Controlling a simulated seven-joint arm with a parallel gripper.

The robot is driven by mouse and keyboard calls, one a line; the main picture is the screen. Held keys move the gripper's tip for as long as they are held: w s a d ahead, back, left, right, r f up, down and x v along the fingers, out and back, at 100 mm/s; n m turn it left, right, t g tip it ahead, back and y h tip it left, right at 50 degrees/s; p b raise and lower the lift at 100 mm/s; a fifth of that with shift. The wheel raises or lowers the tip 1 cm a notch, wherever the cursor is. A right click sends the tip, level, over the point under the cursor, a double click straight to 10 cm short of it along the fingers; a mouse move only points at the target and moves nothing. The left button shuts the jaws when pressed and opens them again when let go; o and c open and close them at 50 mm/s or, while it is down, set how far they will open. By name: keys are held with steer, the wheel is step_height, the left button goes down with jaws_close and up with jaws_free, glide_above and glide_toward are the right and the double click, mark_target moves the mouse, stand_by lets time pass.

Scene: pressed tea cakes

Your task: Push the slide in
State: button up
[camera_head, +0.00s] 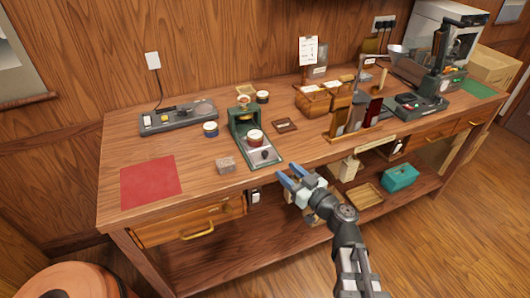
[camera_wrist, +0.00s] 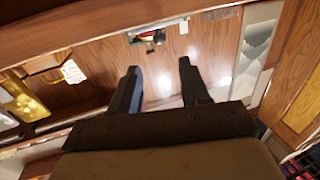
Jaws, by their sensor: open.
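A green press (camera_head: 245,121) stands mid-table. A metal slide plate (camera_head: 265,155) reaches out of its front toward the table's front edge. A cup with a red-brown band (camera_head: 255,138) sits on the slide, in front of the press frame. My gripper (camera_head: 286,177) is open and empty, just off the table's front edge, below and to the right of the slide's front end, touching nothing that I can see. In the wrist view my open fingers (camera_wrist: 160,85) show with a gap between them; I cannot make out the slide there.
A stone-like block (camera_head: 225,165) lies left of the slide, and a blue-banded cup (camera_head: 210,129) stands behind it. A small dark tray (camera_head: 285,125) lies right of the press. A red mat (camera_head: 151,181) lies at the left. Wooden boxes (camera_head: 314,98) stand farther right.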

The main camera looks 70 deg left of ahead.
mark_target(267, 154)
steer(key=x, duration=1.1)
steer(key=shift+s+a, duration=0.15)
steer(key=shift+a, duration=0.2)
jaws_close()
